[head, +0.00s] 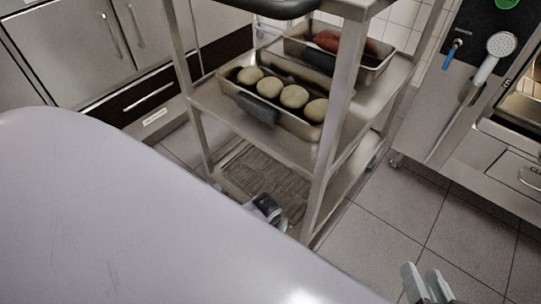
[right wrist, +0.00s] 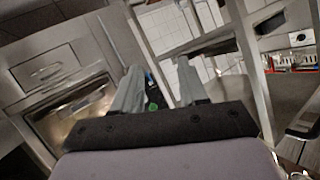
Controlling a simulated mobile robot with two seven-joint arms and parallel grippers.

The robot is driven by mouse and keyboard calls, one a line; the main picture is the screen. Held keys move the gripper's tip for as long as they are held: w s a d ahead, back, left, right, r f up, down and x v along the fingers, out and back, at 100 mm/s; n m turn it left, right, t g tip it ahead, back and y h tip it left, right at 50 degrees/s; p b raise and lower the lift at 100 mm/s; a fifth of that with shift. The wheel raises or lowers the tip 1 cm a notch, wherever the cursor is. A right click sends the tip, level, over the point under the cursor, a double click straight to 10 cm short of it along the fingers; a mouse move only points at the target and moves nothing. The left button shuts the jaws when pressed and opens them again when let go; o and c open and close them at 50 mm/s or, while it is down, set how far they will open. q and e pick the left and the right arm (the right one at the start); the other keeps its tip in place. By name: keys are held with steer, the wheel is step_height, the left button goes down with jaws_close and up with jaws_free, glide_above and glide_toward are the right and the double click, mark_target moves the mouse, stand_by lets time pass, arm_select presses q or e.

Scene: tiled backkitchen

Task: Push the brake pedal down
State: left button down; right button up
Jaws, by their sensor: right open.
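A metal trolley (head: 322,190) stands in the middle of the head view, with its lower front corner hidden behind my own pale body. I cannot make out a brake pedal. A small grey and black part (head: 265,208) shows at the front of its bottom shelf; I cannot tell whether it is part of my left arm or of the trolley. My right gripper (head: 427,285) is at the bottom right of the head view, over the floor and apart from the trolley. Its two grey fingers are open and empty; they also show in the right wrist view (right wrist: 160,88).
The trolley's middle shelf holds a pan of round dough pieces (head: 262,112) and a pan with reddish food (head: 340,50). A caster (head: 396,159) shows at its back right. An oven with a hand shower (head: 497,50) stands at right. The tiled floor (head: 385,225) between is clear.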

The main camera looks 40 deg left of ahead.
arm_select(q)
step_height(320, 180, down, 4)
steer(key=b, duration=0.3)
steer(key=shift+w+r, duration=0.15)
steer(key=shift+r, duration=0.1)
steer(key=f+b, duration=0.2)
steer(key=shift+w+b, duration=0.1)
steer(key=shift+b, duration=0.2)
steer(key=shift+a+f+b, duration=0.1)
steer(key=shift+f+b, duration=0.1)
steer(key=shift+b, duration=0.2)
arm_select(e)
steer(key=shift+s+d+f+n+t, duration=0.15)
steer(key=shift+d+n+t, duration=0.25)
steer(key=shift+d+t, duration=0.2)
steer(key=shift+s+d+f+n+t, duration=0.15)
steer(key=shift+d+n+t, duration=0.25)
steer(key=shift+d+t, duration=0.2)
arm_select(q)
steer(key=shift+f, duration=0.1)
